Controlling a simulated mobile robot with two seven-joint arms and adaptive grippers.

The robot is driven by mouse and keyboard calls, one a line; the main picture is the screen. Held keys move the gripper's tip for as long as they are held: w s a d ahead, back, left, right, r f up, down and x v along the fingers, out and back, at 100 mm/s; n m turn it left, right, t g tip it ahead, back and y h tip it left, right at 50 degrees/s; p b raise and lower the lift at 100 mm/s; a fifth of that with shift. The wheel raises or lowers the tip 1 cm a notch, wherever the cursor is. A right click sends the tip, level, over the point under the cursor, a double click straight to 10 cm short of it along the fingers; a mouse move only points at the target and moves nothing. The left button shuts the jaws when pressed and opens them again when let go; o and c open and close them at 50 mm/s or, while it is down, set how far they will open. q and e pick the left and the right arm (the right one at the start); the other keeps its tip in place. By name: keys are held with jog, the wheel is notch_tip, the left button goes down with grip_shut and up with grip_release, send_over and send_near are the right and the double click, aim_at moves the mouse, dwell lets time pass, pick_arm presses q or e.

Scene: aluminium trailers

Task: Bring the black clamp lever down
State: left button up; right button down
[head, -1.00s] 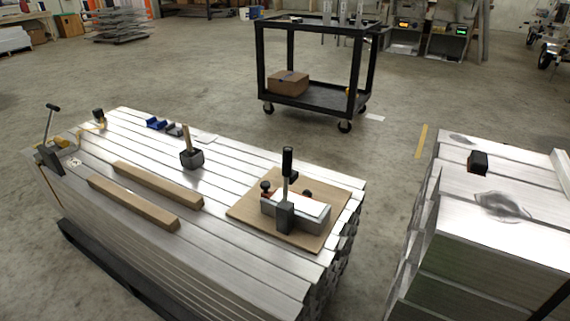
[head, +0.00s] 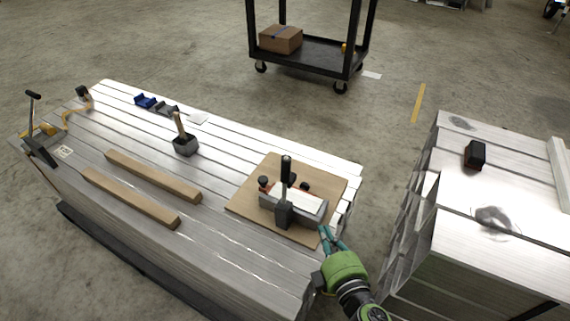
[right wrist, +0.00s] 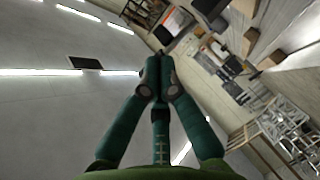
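The black clamp lever (head: 286,168) stands upright in the head view. It rises from a dark clamp body (head: 284,212) beside a light metal block (head: 300,203) on a brown board (head: 250,205). The board lies at the right end of the stack of aluminium beams. My right gripper (head: 324,229) is at the board's near right edge, to the right of and nearer than the lever, and apart from it. In the right wrist view its two teal fingers (right wrist: 157,66) meet at the tips with nothing visible between them. My left gripper is not in view.
A dark mallet (head: 185,145) and two wooden strips (head: 150,175) lie on the stack to the left. Another clamp (head: 40,140) is at its left end. A second metal stack (head: 500,240) stands right, across a floor gap. A black cart (head: 315,70) stands behind.

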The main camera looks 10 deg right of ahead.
jog(key=s+a+r+n+y+p, duration=0.1)
jog(key=a+r+n+y+p, duration=0.1)
jog(key=a+r+n+y, duration=0.4)
jog(key=h+p, duration=0.2)
send_near(288, 176)
jog(key=w+a, duration=0.5)
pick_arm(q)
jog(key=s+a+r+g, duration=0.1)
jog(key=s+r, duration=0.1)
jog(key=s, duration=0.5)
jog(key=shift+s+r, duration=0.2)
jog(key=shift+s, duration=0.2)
pick_arm(e)
jog(key=shift+w+d+r+t, duration=0.25)
jog(key=shift+w+t, duration=0.05)
jog(key=shift+w, duration=0.25)
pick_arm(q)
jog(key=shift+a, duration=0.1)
